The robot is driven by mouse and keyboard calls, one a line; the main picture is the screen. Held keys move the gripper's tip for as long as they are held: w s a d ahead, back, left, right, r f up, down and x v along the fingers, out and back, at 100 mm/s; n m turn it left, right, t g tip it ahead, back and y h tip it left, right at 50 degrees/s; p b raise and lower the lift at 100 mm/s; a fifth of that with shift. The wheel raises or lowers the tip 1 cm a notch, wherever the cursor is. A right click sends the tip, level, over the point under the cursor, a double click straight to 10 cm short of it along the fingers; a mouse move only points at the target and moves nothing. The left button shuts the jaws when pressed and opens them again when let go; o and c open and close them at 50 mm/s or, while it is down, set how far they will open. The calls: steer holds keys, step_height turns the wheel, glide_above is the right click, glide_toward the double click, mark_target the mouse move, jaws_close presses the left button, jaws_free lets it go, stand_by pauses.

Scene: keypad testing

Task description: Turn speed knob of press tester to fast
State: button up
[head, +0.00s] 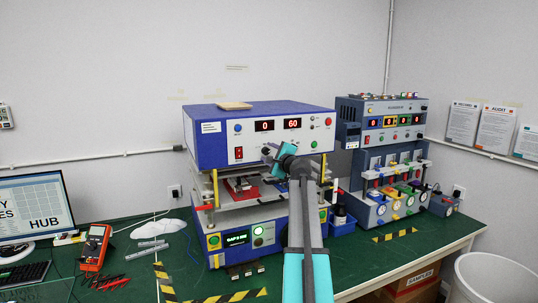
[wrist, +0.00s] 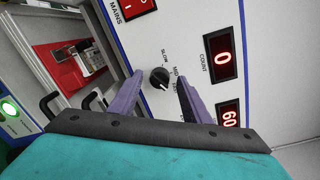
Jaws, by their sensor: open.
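The press tester (head: 212,156) is a blue and white machine on the green bench. Its speed knob (wrist: 159,78) is small, round and black, on the white front panel in the wrist view. SLOW and MID are printed beside it; further lettering is partly hidden by my right finger. A small pale mark shows on the knob's lower edge, too small to read surely. My gripper (wrist: 162,84) is open, its purple fingers on either side of the knob in the picture; I cannot tell whether they touch it. In the head view my gripper (head: 269,152) covers the knob.
The panel has a red COUNT display (wrist: 222,58) reading 0, another display (wrist: 230,118) reading 60, and a red mains switch (wrist: 134,6). A red fixture (wrist: 70,62) sits in the bay below. A second tester (head: 350,112) stands right; a multimeter (head: 94,247) lies left.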

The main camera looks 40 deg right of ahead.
steer(key=shift+s, duration=0.15)
steer(key=b+v, duration=0.4)
steer(key=v, duration=0.9)
steer(key=shift+s+a, duration=0.15)
steer(key=shift+s, duration=0.1)
steer(key=shift+s, duration=0.1)
stand_by(0.4)
